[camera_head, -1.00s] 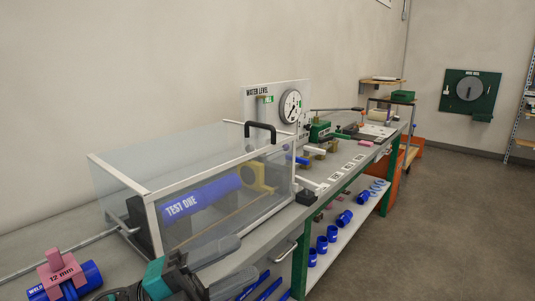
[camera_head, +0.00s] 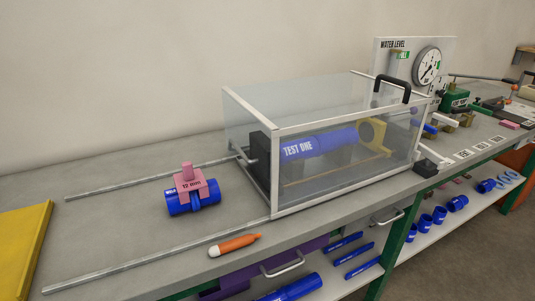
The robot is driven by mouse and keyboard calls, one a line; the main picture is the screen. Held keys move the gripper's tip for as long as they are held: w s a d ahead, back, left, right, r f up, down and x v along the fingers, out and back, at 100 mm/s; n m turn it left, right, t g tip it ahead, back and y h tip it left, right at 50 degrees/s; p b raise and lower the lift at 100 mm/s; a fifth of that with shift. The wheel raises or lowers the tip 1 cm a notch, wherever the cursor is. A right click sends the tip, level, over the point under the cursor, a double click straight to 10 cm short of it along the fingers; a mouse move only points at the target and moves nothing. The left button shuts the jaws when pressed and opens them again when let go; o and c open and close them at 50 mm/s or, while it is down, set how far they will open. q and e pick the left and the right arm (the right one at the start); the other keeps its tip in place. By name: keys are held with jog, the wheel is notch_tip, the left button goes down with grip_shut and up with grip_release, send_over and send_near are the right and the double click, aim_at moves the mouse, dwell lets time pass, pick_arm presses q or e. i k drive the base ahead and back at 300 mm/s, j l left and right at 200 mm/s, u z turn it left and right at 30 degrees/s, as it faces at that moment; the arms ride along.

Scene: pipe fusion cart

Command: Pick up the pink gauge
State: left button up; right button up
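The pink gauge (camera_head: 188,184), marked "12 mm", sits astride a short blue pipe piece (camera_head: 207,196) on the grey bench top, left of the clear test box. Its small upright handle points up. Neither of my grippers shows in the head view now.
The clear box (camera_head: 276,181) with a white frame holds a blue pipe (camera_head: 318,144) reading "TEST ONE". Two metal rails (camera_head: 140,254) run left from it along the bench. An orange marker (camera_head: 235,244) lies near the front edge. A yellow item (camera_head: 22,250) lies at the far left.

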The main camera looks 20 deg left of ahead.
aim_at(189, 179)
jog(key=j+u, duration=0.1)
jog(key=u, duration=0.7)
jog(key=i+j+u, duration=0.1)
jog(key=u, duration=0.3)
